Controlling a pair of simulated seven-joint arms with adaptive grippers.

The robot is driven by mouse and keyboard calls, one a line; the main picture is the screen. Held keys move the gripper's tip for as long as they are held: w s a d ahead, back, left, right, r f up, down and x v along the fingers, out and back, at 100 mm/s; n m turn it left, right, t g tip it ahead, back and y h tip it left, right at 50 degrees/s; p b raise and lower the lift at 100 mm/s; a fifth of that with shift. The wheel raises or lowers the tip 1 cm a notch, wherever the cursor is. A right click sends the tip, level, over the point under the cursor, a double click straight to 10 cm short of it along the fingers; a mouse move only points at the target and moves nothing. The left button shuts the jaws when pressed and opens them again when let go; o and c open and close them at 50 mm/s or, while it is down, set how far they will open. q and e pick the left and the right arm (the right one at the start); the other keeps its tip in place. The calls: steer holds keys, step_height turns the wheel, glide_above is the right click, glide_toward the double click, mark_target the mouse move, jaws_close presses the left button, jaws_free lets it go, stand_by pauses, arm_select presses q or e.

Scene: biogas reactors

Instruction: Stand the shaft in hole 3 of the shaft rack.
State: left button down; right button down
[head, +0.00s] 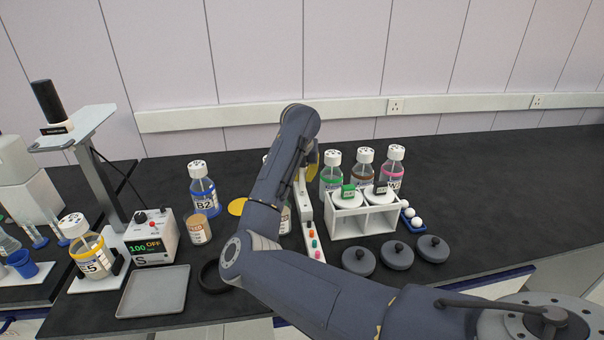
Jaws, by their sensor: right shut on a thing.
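My right arm reaches in from the lower right and bends up over the middle of the bench. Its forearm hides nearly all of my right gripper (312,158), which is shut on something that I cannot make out. No shaft can be made out. A narrow white strip (305,209) with several coloured spots runs from behind the forearm towards the front. I cannot tell whether it is the shaft rack, and no hole numbers are readable. My left gripper is not in view.
A white stand (363,225) holding two white lids is right of the strip, with capped bottles (332,172) behind. Grey knobbed discs (358,262) lie in front. A blue-labelled bottle (203,190), control box (152,240) and grey tray (153,292) are left. The right bench is clear.

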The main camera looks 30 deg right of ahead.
steer(key=shift+s+d+f, duration=0.1)
steer(key=shift+d+f, duration=0.15)
steer(key=shift+f, duration=0.85)
steer(key=shift+s+d+f, duration=0.1)
steer(key=shift+d+f, duration=0.1)
steer(key=shift+f, duration=0.9)
steer(key=shift+f, duration=1.2)
stand_by(3.5)
steer(key=c, duration=1.3)
jaws_free()
